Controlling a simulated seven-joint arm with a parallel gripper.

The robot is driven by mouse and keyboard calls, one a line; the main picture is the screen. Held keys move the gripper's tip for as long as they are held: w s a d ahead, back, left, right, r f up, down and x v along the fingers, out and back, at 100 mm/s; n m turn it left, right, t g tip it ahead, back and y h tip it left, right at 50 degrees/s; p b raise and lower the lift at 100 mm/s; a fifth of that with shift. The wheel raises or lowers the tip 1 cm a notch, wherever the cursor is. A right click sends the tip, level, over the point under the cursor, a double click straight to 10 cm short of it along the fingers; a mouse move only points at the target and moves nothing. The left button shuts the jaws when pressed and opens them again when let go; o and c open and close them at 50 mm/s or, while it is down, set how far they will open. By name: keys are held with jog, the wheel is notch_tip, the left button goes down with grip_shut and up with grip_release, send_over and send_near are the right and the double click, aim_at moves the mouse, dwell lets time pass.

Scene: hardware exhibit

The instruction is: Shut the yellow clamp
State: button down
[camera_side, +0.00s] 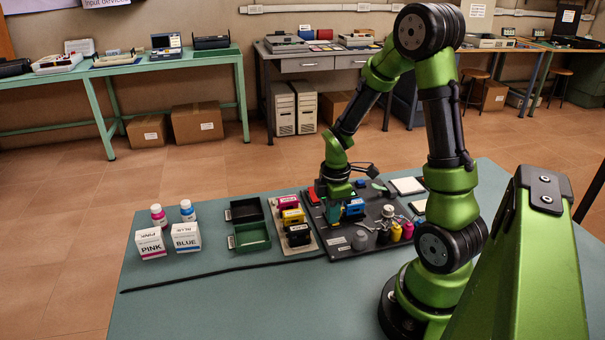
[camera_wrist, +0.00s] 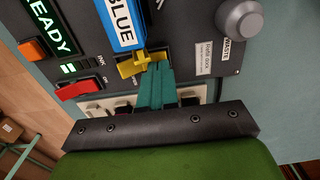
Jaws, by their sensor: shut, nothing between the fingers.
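The yellow clamp (camera_wrist: 131,67) shows in the wrist view just below the blue cartridge labelled BLUE (camera_wrist: 122,25). My gripper (camera_wrist: 160,68) has its teal fingers pressed together with nothing between them. The fingertips are at the clamp's right end and cover part of it; I cannot tell whether they touch it. In the side view my gripper (camera_side: 334,213) is low over the dark panel (camera_side: 343,245), beside the blue cartridge (camera_side: 355,207). The clamp cannot be made out in the side view.
A red switch (camera_wrist: 78,90), a READY display (camera_wrist: 48,30) and a grey knob (camera_wrist: 240,20) are close by on the panel. A rack of cartridges (camera_side: 310,246), two trays (camera_side: 250,237) and PINK and BLUE boxes (camera_side: 186,238) stand left on the table.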

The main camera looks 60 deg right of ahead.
jog(key=shift+r, duration=0.1)
notch_tip(320, 180, up, 7)
dwell(0.7)
jog(key=shift+a, duration=0.1)
jog(key=s+a+r+m+t+y, duration=0.2)
jog(key=a+r+m+t, duration=0.5)
jog(key=a+r+m, duration=0.6)
jog(key=s+a+r, duration=0.1)
jog(key=a, duration=0.3)
jog(key=shift+a+r, duration=0.3)
jog(key=shift+a, duration=0.1)
